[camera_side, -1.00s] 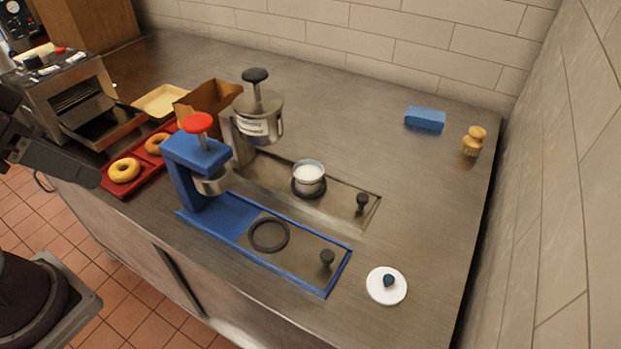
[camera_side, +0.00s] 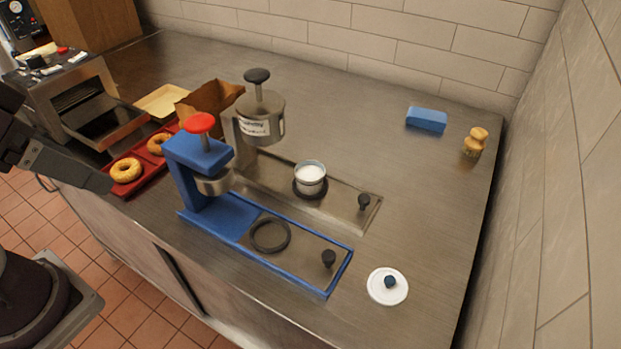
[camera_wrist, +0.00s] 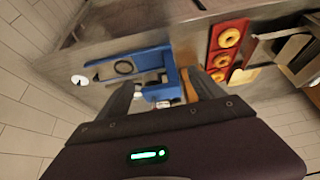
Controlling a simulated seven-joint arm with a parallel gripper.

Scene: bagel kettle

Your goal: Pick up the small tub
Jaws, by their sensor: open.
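The small tub (camera_side: 310,174) is a light grey cup with white contents. It stands upright on a dark ring on the steel base of the grey press, right of the press head. A white lid with a dark blue knob (camera_side: 388,287) lies apart on the counter at the front right; it also shows in the wrist view (camera_wrist: 79,80). My gripper (camera_wrist: 158,92) is open and empty in the wrist view, high above the counter's front side. In the side view only part of my arm shows at the left edge, well away from the tub.
The blue press (camera_side: 200,165) with a red knob stands in front of the grey press (camera_side: 262,118). A red tray (camera_side: 127,191) with bagels, a toaster oven (camera_side: 85,90) and a paper bag (camera_side: 205,101) are at left. A blue sponge (camera_side: 426,119) and brush (camera_side: 475,143) lie back right. The right counter is mostly clear.

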